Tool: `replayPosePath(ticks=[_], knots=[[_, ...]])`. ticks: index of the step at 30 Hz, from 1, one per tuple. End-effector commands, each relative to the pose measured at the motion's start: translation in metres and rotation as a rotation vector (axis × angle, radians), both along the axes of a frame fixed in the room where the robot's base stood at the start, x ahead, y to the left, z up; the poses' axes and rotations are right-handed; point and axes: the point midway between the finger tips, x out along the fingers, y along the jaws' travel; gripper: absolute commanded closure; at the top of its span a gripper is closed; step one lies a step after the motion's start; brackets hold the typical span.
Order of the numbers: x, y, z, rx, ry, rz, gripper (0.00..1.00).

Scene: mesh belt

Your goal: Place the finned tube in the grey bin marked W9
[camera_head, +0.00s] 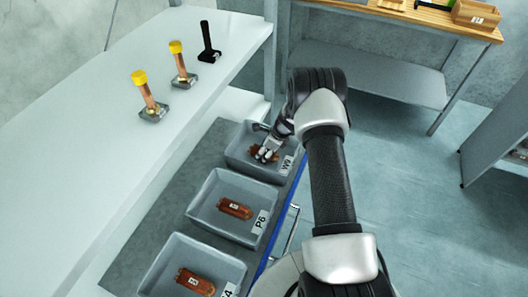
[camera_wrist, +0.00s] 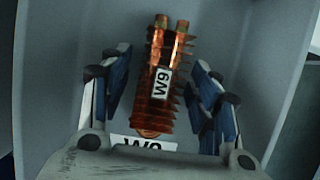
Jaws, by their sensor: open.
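The finned tube (camera_wrist: 160,75) is copper-coloured with a W9 tag and two short ends at the top. It lies in the grey bin (camera_wrist: 215,40) marked W9. In the head view the tube (camera_head: 258,150) shows in the farthest bin (camera_head: 240,168), partly hidden by my gripper (camera_head: 267,156). My gripper is open and reaches down into that bin. In the wrist view its fingers stand on either side of the tube, with gaps between. The bin's W9 label is partly covered by my gripper.
A grey bin marked P6 (camera_head: 196,206) and a nearer bin (camera_head: 155,275) each hold a tagged brown part. On the pale shelf (camera_head: 90,130) at left stand two yellow-topped pieces (camera_head: 181,65) and a black one (camera_head: 207,42). A wooden-topped bench (camera_head: 420,18) is behind.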

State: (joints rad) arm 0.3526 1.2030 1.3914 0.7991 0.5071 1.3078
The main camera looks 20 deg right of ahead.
Motion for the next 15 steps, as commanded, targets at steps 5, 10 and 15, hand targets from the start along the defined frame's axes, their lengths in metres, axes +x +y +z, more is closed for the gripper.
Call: replayPosePath(ticks=[5, 10, 15], knots=[[0.0, 0.0, 0.003, 0.0, 0.0, 0.0, 0.44], [-0.005, -0.006, 0.026, -0.001, -0.002, -0.001, 0.44], [-0.015, -0.017, 0.062, -0.001, -0.002, -0.002, 0.44]])
